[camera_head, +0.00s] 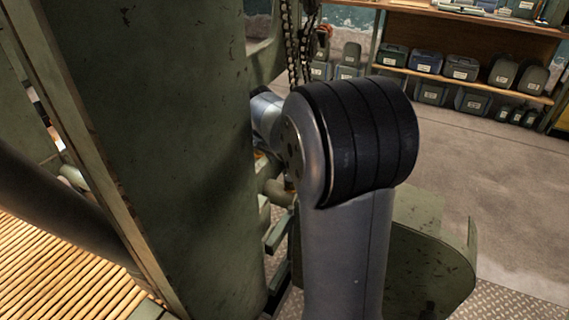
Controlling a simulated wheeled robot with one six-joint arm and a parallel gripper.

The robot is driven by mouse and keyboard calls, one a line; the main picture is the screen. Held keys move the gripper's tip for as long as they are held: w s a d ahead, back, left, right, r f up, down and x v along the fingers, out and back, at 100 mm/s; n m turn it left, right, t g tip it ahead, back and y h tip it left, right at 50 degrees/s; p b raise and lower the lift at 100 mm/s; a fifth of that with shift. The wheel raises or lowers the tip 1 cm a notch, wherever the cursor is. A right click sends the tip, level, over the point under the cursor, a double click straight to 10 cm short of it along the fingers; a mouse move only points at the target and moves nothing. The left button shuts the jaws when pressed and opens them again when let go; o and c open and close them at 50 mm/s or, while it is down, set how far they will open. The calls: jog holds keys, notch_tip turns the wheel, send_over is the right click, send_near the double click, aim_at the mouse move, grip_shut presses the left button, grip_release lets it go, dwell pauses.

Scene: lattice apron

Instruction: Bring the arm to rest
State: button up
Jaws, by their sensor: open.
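My arm (345,235) rises from the bottom of the head view, right of centre, as a grey link with a thick black-banded joint (365,135) at its top. Beyond the joint, a paler part of my arm (267,112) continues left and goes out of sight behind a large green panel. My gripper is not visible in this view. What it is near and whether it holds anything are hidden.
The worn green metal panel (160,130) stands close on the left, very near my arm. A chain (292,45) hangs behind the joint. Slatted rollers (50,270) lie lower left. Shelves with several labelled cases (425,62) stand at the back. Concrete floor (470,170) on the right is clear.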

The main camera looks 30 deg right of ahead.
jog(key=b+x, duration=0.2)
jog(key=x, duration=0.6)
jog(key=shift+r, duration=0.25)
jog(key=shift+n, duration=0.5)
jog(key=shift+m, duration=0.3)
